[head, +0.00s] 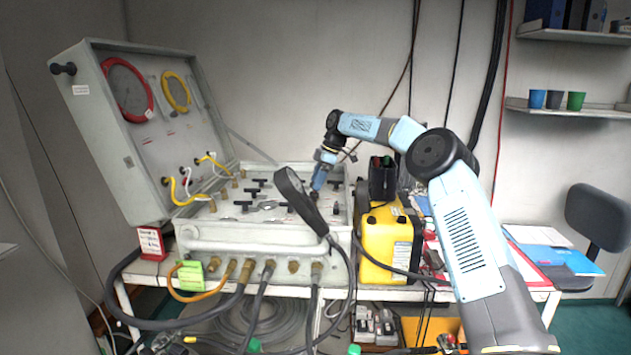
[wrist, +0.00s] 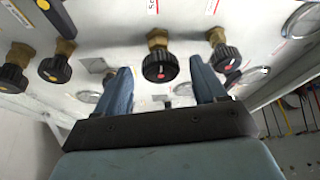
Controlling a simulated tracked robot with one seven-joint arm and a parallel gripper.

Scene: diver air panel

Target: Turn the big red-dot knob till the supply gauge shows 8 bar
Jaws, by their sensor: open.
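In the wrist view, a black ribbed knob with a red dot (wrist: 160,67) sits on a brass stem between the two blue fingers of my gripper (wrist: 161,84). The fingers are open, with a gap on each side of the knob; whether either touches it I cannot tell. A similar black knob (wrist: 226,59) with a reddish mark is just right of the right finger. In the head view my gripper (head: 315,190) points down at the right part of the grey panel (head: 235,222). Several round gauges show in part, one at the upper right (wrist: 303,20); no reading is legible.
Other black knobs (wrist: 55,69) stand to the left of my gripper. A dark lamp-like head (head: 297,195) rises before the panel. A yellow case (head: 386,245) stands at right.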

